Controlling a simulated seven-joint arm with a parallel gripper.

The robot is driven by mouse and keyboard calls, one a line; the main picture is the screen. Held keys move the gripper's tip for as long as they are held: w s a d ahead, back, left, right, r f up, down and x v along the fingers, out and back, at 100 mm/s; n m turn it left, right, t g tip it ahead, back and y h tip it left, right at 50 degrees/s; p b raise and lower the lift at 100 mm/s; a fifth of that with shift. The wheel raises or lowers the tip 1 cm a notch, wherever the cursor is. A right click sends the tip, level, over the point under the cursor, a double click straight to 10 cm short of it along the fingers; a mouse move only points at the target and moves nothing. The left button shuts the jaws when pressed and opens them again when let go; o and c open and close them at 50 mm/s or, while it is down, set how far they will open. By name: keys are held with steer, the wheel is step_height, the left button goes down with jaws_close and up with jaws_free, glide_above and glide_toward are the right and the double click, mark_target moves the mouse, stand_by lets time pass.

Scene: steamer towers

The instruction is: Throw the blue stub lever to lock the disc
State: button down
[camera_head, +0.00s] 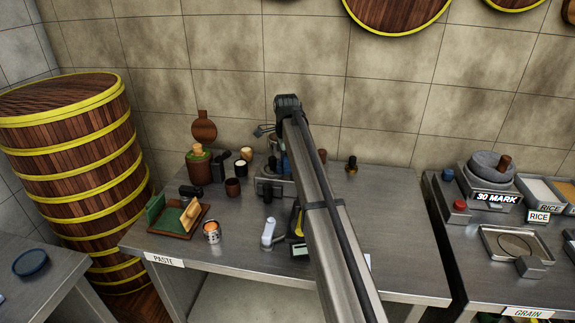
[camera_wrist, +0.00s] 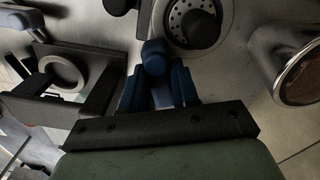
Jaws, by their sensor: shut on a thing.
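In the wrist view, the blue stub lever (camera_wrist: 153,49) stands beside a round housing with a perforated metal disc (camera_wrist: 181,22) and a dark knob on top. In the head view, my arm crosses the bench and hides most of the gripper and the lever. Part of the grey metal machine (camera_head: 267,186) shows just left of the arm.
The paste bench holds a green and brown tray (camera_head: 178,222), an orange-patterned cup (camera_head: 212,232), a white-handled tool (camera_head: 270,233) and several small pots. A steamer tower (camera_head: 80,150) stands left. The bench right of my arm is mostly clear. The grain bench lies farther right.

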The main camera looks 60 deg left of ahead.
steer(key=m, duration=0.2)
steer(key=a+m, duration=0.1)
steer(key=shift+w, duration=0.3)
steer(key=shift+w+a+m, duration=0.1)
steer(key=shift+w+m, duration=0.05)
steer(key=shift+m, duration=0.7)
steer(key=shift+w+a+m, duration=0.1)
steer(key=shift+w+m, duration=0.05)
steer(key=shift+m, duration=0.7)
steer(key=c, duration=0.8)
jaws_free()
steer(key=shift+c, duration=0.2)
step_height(320, 180, up, 14)
steer(key=shift+f, duration=0.1)
